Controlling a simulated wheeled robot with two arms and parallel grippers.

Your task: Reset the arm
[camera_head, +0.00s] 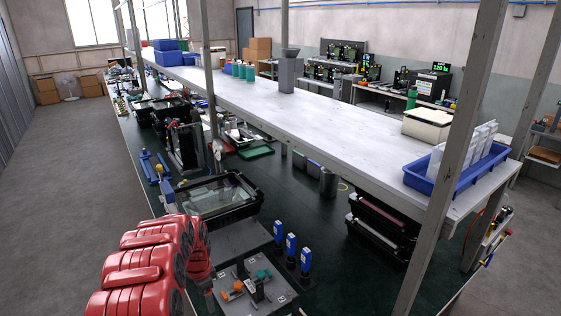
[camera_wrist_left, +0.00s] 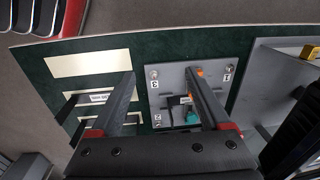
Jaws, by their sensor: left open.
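My left gripper (camera_wrist_left: 159,76) is open, with two dark fingers spread apart in the left wrist view. Nothing shows between the fingertips. The fingers hang above a grey fixture plate (camera_wrist_left: 168,78) with numbered marks and orange and teal parts. The same plate (camera_head: 228,298) lies on the dark green bench near the bottom of the head view. My red left arm (camera_head: 135,268) comes in at the lower left of that view and hides part of the bench. My right gripper is in neither view.
Blue-topped tools (camera_head: 291,246) stand beside the plate. A clear-lidded black box (camera_head: 213,197) lies behind it. A white shelf (camera_head: 330,120) on grey posts (camera_head: 440,170) spans above the bench. A blue bin (camera_head: 455,185) sits at the shelf's right end. The floor at left is clear.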

